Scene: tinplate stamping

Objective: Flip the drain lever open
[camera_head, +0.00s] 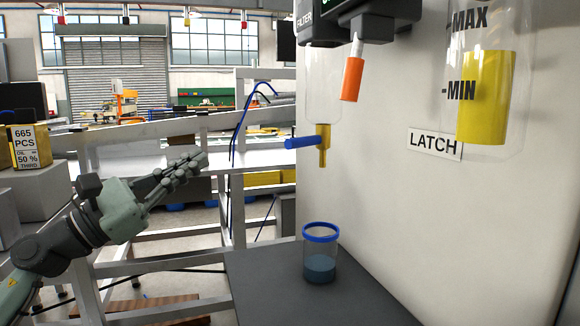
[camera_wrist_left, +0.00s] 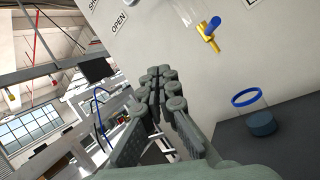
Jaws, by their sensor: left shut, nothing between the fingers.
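The blue drain lever (camera_head: 302,142) sticks out level to the left from a brass drain valve (camera_head: 323,150) under the clear filter bowl (camera_head: 322,85). The lever also shows in the left wrist view (camera_wrist_left: 214,22), at the upper right. A clear cup with a blue rim (camera_head: 320,255) and dark blue liquid stands below the valve. My left gripper (camera_head: 203,157) is shut and empty, to the left of the lever and apart from it, with its fingers pointing right. In the left wrist view its fingers (camera_wrist_left: 160,75) lie close together. My right gripper is not in view.
A white panel with a LATCH label (camera_head: 435,144) stands to the right. An orange-tipped handle (camera_head: 352,79) hangs above the lever. A dark shelf (camera_head: 300,300) bears the cup. A pale metal frame (camera_head: 160,265) stands behind my left arm. The space between gripper and lever looks free.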

